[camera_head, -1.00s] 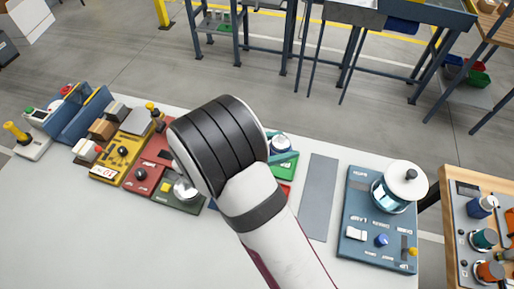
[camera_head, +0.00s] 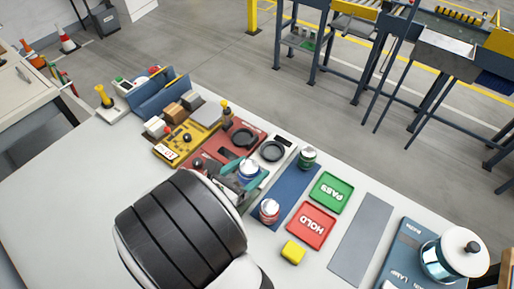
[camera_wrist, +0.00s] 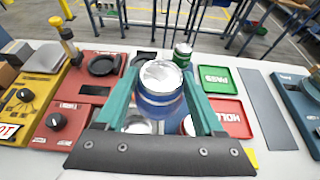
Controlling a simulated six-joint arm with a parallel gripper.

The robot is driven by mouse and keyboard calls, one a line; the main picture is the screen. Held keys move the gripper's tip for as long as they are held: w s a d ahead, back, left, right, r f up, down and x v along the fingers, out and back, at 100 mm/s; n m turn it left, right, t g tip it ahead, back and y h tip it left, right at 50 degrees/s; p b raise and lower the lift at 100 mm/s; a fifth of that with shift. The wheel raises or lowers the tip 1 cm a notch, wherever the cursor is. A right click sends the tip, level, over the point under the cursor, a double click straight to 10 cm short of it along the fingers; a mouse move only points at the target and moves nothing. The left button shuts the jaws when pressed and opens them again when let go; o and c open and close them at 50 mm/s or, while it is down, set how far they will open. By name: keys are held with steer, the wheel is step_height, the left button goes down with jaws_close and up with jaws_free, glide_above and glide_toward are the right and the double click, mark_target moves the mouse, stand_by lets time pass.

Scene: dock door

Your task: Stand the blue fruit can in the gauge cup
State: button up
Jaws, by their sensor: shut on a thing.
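My gripper (camera_head: 243,176) has teal fingers shut on the blue can (camera_head: 247,167), which has a silver lid. In the wrist view the blue can (camera_wrist: 160,92) is upright between the fingers. It is held over the dark panel beside the red panel (camera_head: 222,148). I cannot tell which is the gauge cup. A shiny round shape (camera_wrist: 137,124) shows partly below the can.
A red can (camera_head: 269,211) and a green can (camera_head: 307,158) stand on the blue mat (camera_head: 293,187). Green PASS (camera_head: 332,192) and red HOLD (camera_head: 311,226) trays, a yellow block (camera_head: 293,252) and a bare grey strip (camera_head: 361,240) lie to the right. A yellow panel (camera_head: 186,139) is left.

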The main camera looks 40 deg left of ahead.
steer(key=a+f, duration=0.1)
steer(key=f, duration=0.1)
steer(key=s+a+f, duration=0.1)
steer(key=f, duration=0.1)
steer(key=a+f, duration=0.1)
steer(key=f, duration=0.1)
steer(key=shift+s+a, duration=0.1)
steer(key=shift+s, duration=0.15)
steer(key=shift+f, duration=0.1)
steer(key=shift+f, duration=0.25)
